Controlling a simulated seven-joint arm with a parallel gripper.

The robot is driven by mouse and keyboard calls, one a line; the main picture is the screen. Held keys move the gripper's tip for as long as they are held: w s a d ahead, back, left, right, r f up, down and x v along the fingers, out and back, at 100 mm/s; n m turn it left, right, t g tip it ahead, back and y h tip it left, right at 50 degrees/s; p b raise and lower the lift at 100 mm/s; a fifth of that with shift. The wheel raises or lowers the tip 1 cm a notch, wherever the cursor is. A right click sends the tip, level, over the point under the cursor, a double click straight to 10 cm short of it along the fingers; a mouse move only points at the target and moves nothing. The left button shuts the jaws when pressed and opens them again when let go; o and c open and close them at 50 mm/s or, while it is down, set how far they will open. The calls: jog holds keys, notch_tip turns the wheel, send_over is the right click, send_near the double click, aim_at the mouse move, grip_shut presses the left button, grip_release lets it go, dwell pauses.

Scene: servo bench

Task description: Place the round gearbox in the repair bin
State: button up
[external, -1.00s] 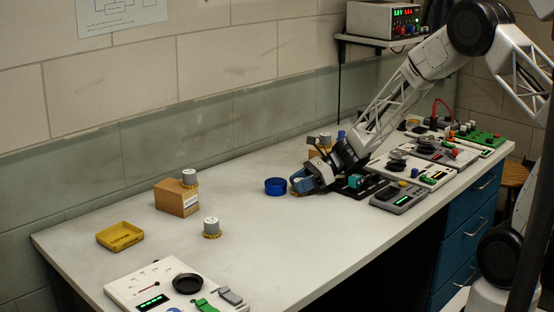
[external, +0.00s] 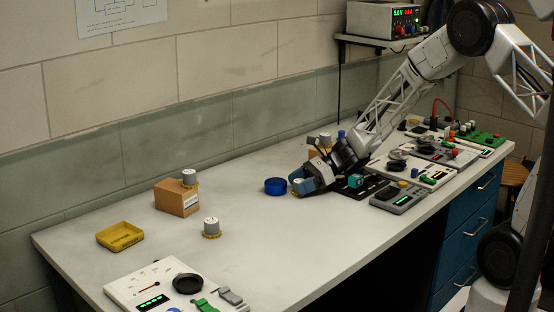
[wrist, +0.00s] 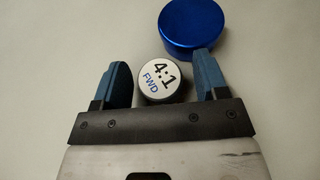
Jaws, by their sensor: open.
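A round gearbox (external: 298,187) with a grey body stands on the bench at my gripper. In the wrist view its white top (wrist: 158,80) reads "4:1 FWD". My gripper (wrist: 161,66) is open, with one blue finger on each side of this gearbox and a gap visible at least on the left. Similar grey gearboxes with gold bases stand on a cardboard box (external: 189,178) and on the bare bench (external: 211,227); another (external: 325,140) is behind my gripper. A yellow tray (external: 120,236) with unreadable dark lettering lies at the bench's left; I see no other bin.
A blue round object (external: 275,187) stands just beyond the gearbox, close to a fingertip in the wrist view (wrist: 192,28). Panels and devices crowd the right of the bench. A white panel (external: 130,285) lies at the front left.

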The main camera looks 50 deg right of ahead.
jog(key=shift+v, duration=6.05)
jog(key=shift+r, duration=0.15)
jog(key=s+a+r+n+g+h, duration=0.3)
jog(key=s+a+r+n, duration=0.1)
jog(key=s+r+n, duration=0.3)
jog(key=s+a+r+n+g+h, duration=0.2)
jog(key=s+a+r+n, duration=0.35)
jog(key=s, duration=0.35)
jog(key=s+d+r+n+h, duration=0.1)
jog(key=s+r+n+h, duration=0.2)
jog(key=s+n, duration=0.2)
jog(key=s+r+n+t+h, duration=0.1)
jog(key=s+r+n+h, duration=0.3)
jog(key=s, duration=0.8)
jog(key=shift+s+d+n, duration=0.2)
jog(key=shift+d+n, duration=0.2)
jog(key=shift+n, duration=0.45)
